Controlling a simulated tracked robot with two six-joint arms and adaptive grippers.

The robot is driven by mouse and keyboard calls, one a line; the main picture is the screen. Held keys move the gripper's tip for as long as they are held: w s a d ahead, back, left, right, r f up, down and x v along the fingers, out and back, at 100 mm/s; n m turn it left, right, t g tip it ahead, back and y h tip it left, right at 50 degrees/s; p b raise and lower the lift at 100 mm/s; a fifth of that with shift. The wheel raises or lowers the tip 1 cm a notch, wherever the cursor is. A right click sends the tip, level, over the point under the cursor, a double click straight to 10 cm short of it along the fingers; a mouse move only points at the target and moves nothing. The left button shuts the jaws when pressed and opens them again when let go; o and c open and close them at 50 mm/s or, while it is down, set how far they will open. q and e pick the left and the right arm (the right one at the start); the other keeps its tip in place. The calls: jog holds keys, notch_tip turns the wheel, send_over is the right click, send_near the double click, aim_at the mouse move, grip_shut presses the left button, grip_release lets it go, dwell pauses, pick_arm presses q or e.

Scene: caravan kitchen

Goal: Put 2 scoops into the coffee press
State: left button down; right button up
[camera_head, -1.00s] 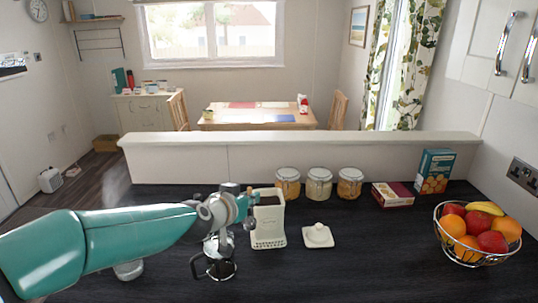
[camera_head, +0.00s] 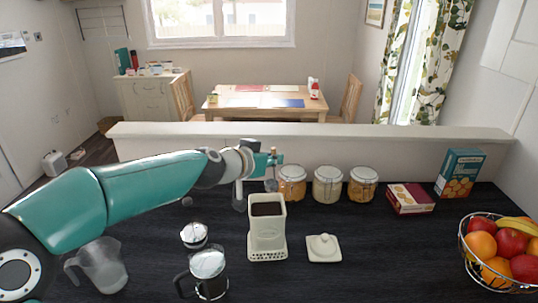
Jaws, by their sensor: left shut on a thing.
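The coffee press (camera_head: 209,281), a glass beaker with a black handle, stands upright at the front of the counter. What looks like its round plunger lid (camera_head: 194,235) is just behind it. A cream canister (camera_head: 267,239) stands open to the right of the press, with dark coffee (camera_head: 267,209) inside. Its square white lid (camera_head: 323,248) lies to its right. My left gripper (camera_head: 270,160) is above and behind the canister, shut on a small scoop (camera_head: 271,185) that hangs below the fingers. Whether the scoop holds coffee cannot be told. My right gripper is not in view.
A clear jug (camera_head: 101,266) stands at the left front, below my left arm. Several glass jars (camera_head: 327,186) line the low wall behind the canister. Boxes (camera_head: 410,198) and a wire fruit bowl (camera_head: 500,253) are at the right. The counter front right of centre is clear.

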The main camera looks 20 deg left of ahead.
pick_arm(q)
jog(key=shift+s+a+f, duration=0.1)
jog(key=shift+s+a, duration=0.05)
jog(key=shift+s, duration=0.05)
jog(key=shift+a+f+b, duration=0.25)
jog(key=shift+f+b, duration=0.2)
jog(key=shift+f, duration=0.05)
jog(key=shift+a+f+b, duration=0.25)
jog(key=shift+f+b, duration=0.2)
notch_tip(320, 180, down, 8)
jog(key=b, duration=0.8)
jog(key=shift+s, duration=0.1)
dwell(0.5)
notch_tip(320, 180, up, 9)
jog(key=p, duration=0.8)
jog(key=shift+r, duration=0.2)
jog(key=shift+f, duration=0.1)
dwell(0.3)
